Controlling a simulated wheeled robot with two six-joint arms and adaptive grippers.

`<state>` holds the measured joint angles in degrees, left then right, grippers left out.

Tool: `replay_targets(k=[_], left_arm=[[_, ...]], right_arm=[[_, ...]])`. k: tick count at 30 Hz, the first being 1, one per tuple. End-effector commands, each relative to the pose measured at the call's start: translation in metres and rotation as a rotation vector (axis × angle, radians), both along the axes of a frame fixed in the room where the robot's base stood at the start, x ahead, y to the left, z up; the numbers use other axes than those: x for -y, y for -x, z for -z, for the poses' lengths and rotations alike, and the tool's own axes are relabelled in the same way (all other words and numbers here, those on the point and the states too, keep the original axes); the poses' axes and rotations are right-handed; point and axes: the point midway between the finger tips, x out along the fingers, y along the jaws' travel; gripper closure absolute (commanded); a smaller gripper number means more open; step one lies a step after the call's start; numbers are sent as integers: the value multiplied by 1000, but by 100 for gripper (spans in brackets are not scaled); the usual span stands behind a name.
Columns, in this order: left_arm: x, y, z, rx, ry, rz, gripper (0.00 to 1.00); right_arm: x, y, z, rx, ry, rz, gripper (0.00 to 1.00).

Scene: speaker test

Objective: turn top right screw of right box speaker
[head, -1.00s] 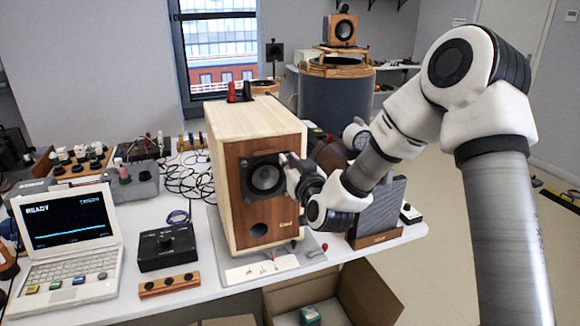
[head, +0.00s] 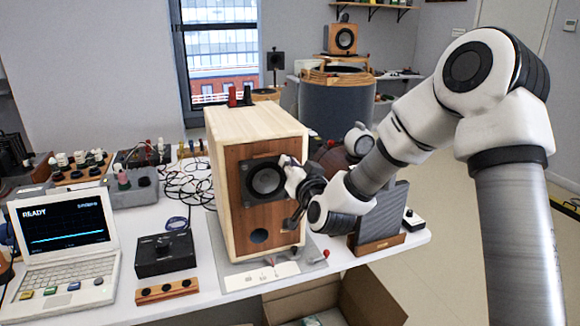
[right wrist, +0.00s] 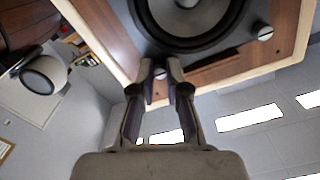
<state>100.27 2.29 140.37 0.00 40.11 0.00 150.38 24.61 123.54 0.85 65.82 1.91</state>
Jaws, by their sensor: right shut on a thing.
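The wooden box speaker (head: 228,150) stands on the table with its brown front panel and dark round driver (head: 265,181) facing me. My right gripper (head: 285,162) is at the upper right corner of the driver. In the right wrist view, its fingertips (right wrist: 162,82) are shut around a small silver screw (right wrist: 160,72) at the driver's edge. The fingers mostly cover this screw. Another slotted silver screw (right wrist: 264,33) shows clear of the fingers. My left gripper is in neither view.
A laptop (head: 62,240), a black control box (head: 165,253) and loose cables (head: 185,185) lie left of the speaker. A dark panel on a wooden foot (head: 382,213) stands close under my right forearm. An open cardboard box (head: 365,300) is below the table edge.

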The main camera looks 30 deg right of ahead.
Motion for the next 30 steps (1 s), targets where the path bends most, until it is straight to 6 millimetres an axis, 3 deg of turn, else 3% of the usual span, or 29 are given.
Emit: replay_targets(k=[3, 4, 6, 20, 30], left_arm=[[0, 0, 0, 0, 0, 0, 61], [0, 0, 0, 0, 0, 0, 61], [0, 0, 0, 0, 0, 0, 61], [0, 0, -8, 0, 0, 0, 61], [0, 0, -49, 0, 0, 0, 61]], right_arm=[[0, 0, -1, 4, 1, 2, 100], [0, 0, -1, 4, 1, 2, 82], [0, 0, -1, 3, 1, 1, 61], [0, 0, -3, -16, 67, 0, 61], [2, 0, -6, -158, 645, -2, 61]])
